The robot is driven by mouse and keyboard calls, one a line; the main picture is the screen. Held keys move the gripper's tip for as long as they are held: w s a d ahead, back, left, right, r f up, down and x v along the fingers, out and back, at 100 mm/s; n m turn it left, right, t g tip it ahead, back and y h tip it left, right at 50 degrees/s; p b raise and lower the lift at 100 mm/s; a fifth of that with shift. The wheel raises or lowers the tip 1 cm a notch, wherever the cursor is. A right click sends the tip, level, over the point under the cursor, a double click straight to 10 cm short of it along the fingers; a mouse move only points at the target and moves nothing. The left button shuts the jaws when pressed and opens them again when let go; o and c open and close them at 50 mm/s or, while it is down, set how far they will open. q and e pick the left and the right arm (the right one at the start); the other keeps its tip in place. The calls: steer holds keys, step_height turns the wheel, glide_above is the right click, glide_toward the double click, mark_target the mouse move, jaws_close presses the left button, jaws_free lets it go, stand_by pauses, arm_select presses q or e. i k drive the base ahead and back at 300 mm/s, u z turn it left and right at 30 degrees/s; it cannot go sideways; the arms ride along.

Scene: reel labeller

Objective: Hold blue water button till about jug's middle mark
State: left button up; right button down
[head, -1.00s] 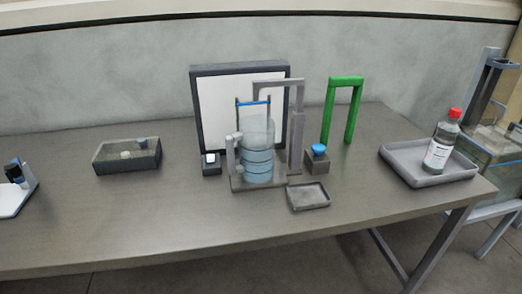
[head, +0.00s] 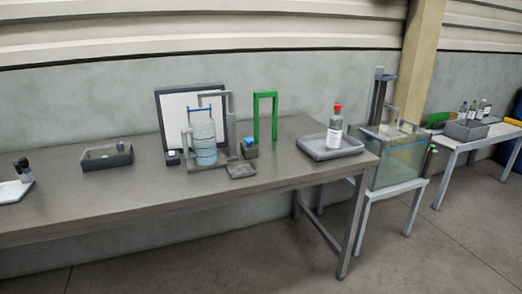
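The clear jug (head: 203,136) stands on a grey stand on the table, with dark ring marks around it and bluish water inside. The exact water level is too small to tell. The blue button (head: 248,141) sits on a small dark box just right of the jug. A white button (head: 172,154) is on another dark box to the left of the jug. Neither of my grippers shows in the head view.
A grey tray (head: 361,148) holds a red-capped bottle (head: 335,127) at the table's right end. A green frame (head: 275,116) stands behind the blue button. A small tray (head: 241,173) lies in front. A glass tank (head: 400,160) stands beyond the table.

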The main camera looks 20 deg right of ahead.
mark_target(249, 140)
steer(key=u, duration=0.75)
steer(key=i, duration=0.85)
steer(key=z, duration=0.5)
steer(key=i, duration=0.65)
steer(key=z, duration=0.75)
